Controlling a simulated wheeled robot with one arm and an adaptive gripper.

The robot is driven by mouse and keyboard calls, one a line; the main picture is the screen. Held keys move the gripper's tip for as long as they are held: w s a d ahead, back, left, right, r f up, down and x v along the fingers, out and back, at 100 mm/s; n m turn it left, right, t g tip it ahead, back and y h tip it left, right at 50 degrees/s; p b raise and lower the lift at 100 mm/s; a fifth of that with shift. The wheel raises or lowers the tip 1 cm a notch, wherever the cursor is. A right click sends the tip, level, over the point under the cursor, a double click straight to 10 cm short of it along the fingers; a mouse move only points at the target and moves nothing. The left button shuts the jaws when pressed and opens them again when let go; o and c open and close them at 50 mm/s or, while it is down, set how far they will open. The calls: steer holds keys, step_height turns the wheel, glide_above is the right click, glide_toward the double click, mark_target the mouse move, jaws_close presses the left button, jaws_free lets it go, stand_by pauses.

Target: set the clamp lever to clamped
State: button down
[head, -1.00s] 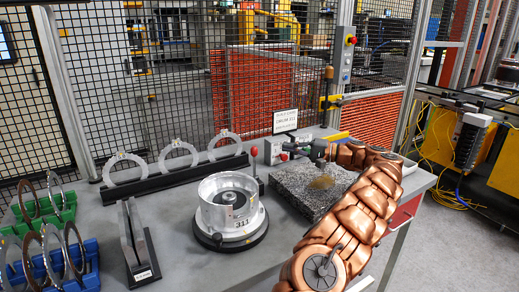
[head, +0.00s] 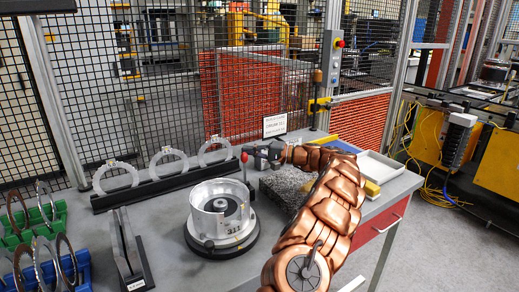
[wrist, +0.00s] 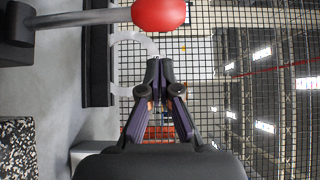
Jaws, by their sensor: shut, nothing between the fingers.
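The clamp lever is an upright rod with a red ball knob (head: 244,157), at the right side of the round metal clutch fixture (head: 222,210). In the wrist view the red knob (wrist: 158,14) is at the top edge, with its grey rod (wrist: 85,18) running left to a dark pivot. My gripper (head: 259,153) is just right of the knob in the head view. In the wrist view my gripper (wrist: 160,72) has its fingertips together and empty, and a gap shows between them and the knob.
A black rack (head: 165,186) with several upright pale rings stands behind the fixture. A black two-plate stand (head: 127,250) is at the front left, beside green and blue racks of rings. A speckled stone block (head: 285,188) lies under my arm. A mesh fence (head: 130,110) stands behind the table.

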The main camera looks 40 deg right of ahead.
mark_target(245, 170)
steer(key=shift+s+a+p, duration=0.2)
steer(key=shift+s+a, duration=0.25)
steer(key=shift+s, duration=0.4)
steer(key=shift+s+a+p, duration=0.15)
steer(key=shift+s+a, duration=0.25)
steer(key=shift+s, duration=0.4)
steer(key=shift+a+b, duration=0.1)
steer(key=shift+b, duration=0.3)
steer(key=shift+s+b, duration=0.1)
steer(key=shift+b, duration=0.2)
